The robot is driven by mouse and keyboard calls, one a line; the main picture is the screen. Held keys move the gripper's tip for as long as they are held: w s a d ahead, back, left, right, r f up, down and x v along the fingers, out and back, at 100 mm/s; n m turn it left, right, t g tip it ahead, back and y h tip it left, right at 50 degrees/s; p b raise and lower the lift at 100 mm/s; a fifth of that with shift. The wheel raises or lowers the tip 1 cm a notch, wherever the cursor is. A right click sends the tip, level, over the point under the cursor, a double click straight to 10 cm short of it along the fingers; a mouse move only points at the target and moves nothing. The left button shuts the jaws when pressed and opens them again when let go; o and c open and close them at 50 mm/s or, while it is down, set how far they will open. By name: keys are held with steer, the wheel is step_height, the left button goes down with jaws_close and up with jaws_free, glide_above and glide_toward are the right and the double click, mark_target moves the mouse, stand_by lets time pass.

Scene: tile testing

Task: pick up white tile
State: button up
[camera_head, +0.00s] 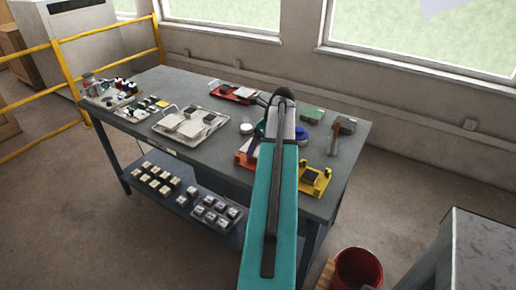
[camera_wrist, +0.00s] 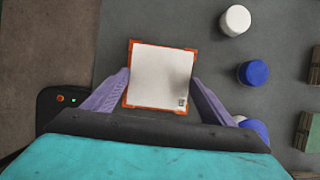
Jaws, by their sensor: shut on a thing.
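A white square tile (camera_wrist: 158,75) with a small dark mark near its lower right corner shows in the wrist view. An orange frame (camera_wrist: 130,98) shows around its edges. My gripper (camera_wrist: 160,84) has its two purple fingers at the tile's left and right sides and is shut on it. I cannot tell whether the tile is raised off the orange frame. In the head view my arm hides the gripper and the tile.
A grey worktable (camera_head: 188,80) carries a tray of pale tiles (camera_head: 190,124), a red tray (camera_head: 231,94), a yellow holder (camera_head: 315,181) and a hammer (camera_head: 337,134). White (camera_wrist: 235,20) and blue (camera_wrist: 253,72) round containers stand right of the tile. A red bucket (camera_head: 358,268) is on the floor.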

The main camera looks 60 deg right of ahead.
mark_target(258, 148)
step_height(258, 148, up, 8)
steer(key=b, duration=0.1)
stand_by(0.4)
stand_by(0.5)
steer(key=w+a+f+n+g+y, duration=0.1)
steer(key=w+a+f+n, duration=0.3)
steer(key=w+a, duration=0.4)
steer(key=w+a+f+n+g+y, duration=0.1)
steer(key=w+a+f+n+y, duration=0.15)
steer(key=w+a+n, duration=0.55)
steer(key=w+a+f+n+y, duration=0.1)
steer(key=w+a+f, duration=0.4)
steer(key=a, duration=0.6)
steer(key=w+a+f+n+g, duration=0.1)
steer(key=a+f+n, duration=0.3)
steer(key=a, duration=1.2)
steer(key=w+a+f+n+g+h, duration=0.1)
steer(key=a+f+n+g, duration=0.3)
steer(key=a+n, duration=0.4)
steer(key=a+f, duration=0.1)
steer(key=a, duration=0.6)
steer(key=shift+w+a+f+n, duration=0.15)
steer(key=shift+a+f+n, duration=0.05)
steer(key=shift+a+n, duration=0.2)
